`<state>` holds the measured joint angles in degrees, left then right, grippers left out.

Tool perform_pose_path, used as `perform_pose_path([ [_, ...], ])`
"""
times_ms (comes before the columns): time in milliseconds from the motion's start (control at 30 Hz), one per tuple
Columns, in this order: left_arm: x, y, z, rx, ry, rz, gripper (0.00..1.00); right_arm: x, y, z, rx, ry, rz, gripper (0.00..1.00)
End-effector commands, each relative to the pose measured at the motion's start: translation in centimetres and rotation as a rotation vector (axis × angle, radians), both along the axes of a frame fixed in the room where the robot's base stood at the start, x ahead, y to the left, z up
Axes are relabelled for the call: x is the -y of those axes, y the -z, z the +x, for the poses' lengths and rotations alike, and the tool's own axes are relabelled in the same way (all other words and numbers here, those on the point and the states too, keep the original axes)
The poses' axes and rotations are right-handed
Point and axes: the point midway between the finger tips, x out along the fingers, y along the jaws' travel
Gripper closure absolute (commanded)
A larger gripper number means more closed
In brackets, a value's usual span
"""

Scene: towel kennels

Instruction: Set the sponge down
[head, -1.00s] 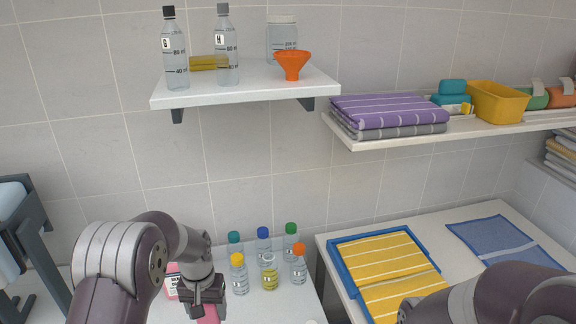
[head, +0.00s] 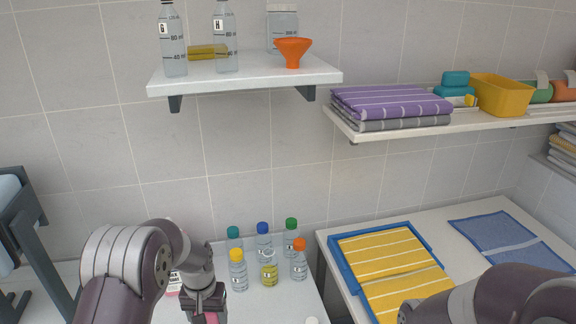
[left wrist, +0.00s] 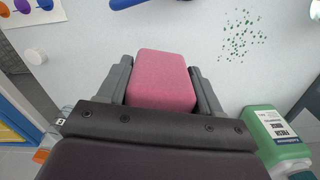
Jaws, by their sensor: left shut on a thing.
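The pink sponge (left wrist: 162,80) is between the two fingers of my left gripper (left wrist: 160,88) in the left wrist view. The gripper is shut on it, above a pale counter surface (left wrist: 215,30). I cannot tell whether the sponge touches the surface. In the head view my left gripper (head: 207,312) is at the bottom, left of the bottles, and only a small bit of the pink sponge (head: 210,318) shows under it. My right arm is at the bottom right of the head view, but its gripper is not in view.
Several capped bottles (head: 269,269) stand right of the left gripper. Green specks (left wrist: 238,40) lie on the counter. A green-filled container (left wrist: 275,135) is at the right in the wrist view. A blue tray (head: 343,268) with yellow striped towels stands on the right table. A shelf (head: 250,78) hangs above.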

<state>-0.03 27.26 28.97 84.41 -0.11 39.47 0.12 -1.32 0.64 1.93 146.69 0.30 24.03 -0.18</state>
Motion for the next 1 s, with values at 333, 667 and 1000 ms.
perform_pose_path([
  [333, 0.0, -7.2, 0.1, 0.005, 0.000, 0.000, 0.68, 0.0, -3.9, 0.0, 0.001, 0.000, 0.000, 0.57],
  [667, 0.0, 0.1, 0.0, 0.001, 0.000, 0.000, 0.68, 0.0, 0.2, 0.0, 0.001, 0.000, 0.000, 0.57],
  [1000, 0.0, -5.9, 0.1, 0.005, 0.000, 0.000, 0.68, 0.0, -3.3, 0.0, 0.001, 0.000, 0.000, 0.57],
])
